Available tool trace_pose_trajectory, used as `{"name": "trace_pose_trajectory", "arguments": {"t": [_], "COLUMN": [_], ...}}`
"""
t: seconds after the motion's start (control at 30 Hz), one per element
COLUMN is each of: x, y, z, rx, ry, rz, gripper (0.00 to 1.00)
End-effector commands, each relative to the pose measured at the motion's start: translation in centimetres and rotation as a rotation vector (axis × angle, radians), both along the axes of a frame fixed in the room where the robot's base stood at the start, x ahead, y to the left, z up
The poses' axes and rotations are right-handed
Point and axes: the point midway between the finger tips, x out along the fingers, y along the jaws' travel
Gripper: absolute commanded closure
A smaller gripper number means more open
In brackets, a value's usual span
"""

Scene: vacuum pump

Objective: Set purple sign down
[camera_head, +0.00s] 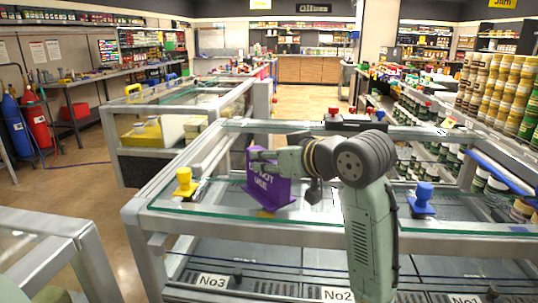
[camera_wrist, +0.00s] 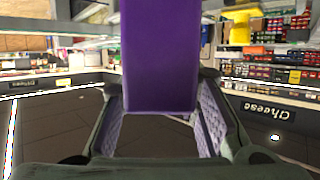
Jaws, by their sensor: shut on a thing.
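The purple sign (camera_head: 268,187) with white lettering stands upright at the middle left of the glass-topped counter (camera_head: 325,223) in the head view. My gripper (camera_head: 265,161) reaches it from the right and is shut on its upper part. In the wrist view the purple sign (camera_wrist: 160,60) fills the upper middle, between the two finger pads of my gripper (camera_wrist: 160,130). The sign's lower edge is at or very close to the glass; I cannot tell whether it touches. My fingers hide part of its face.
A yellow-knobbed suction cup (camera_head: 185,183) stands on the glass left of the sign. A blue-knobbed one (camera_head: 423,199) stands at the right. A black item with red knobs (camera_head: 355,122) lies at the back edge. Shelves of jars and cans (camera_head: 500,90) line the right.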

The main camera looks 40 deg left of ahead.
Motion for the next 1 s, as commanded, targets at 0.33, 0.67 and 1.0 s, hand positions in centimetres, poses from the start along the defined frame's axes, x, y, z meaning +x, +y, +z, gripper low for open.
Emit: {"name": "trace_pose_trajectory", "arguments": {"t": [0.33, 0.67, 1.0], "x": [0.01, 0.01, 0.01], "y": [-0.03, -0.02, -0.02], "z": [-0.39, -0.38, -0.08], "rx": [0.001, 0.0, 0.001], "ry": [-0.001, 0.0, -0.001], "rz": [-0.001, -0.001, -0.001], "gripper": [1.0, 0.51, 0.51]}}
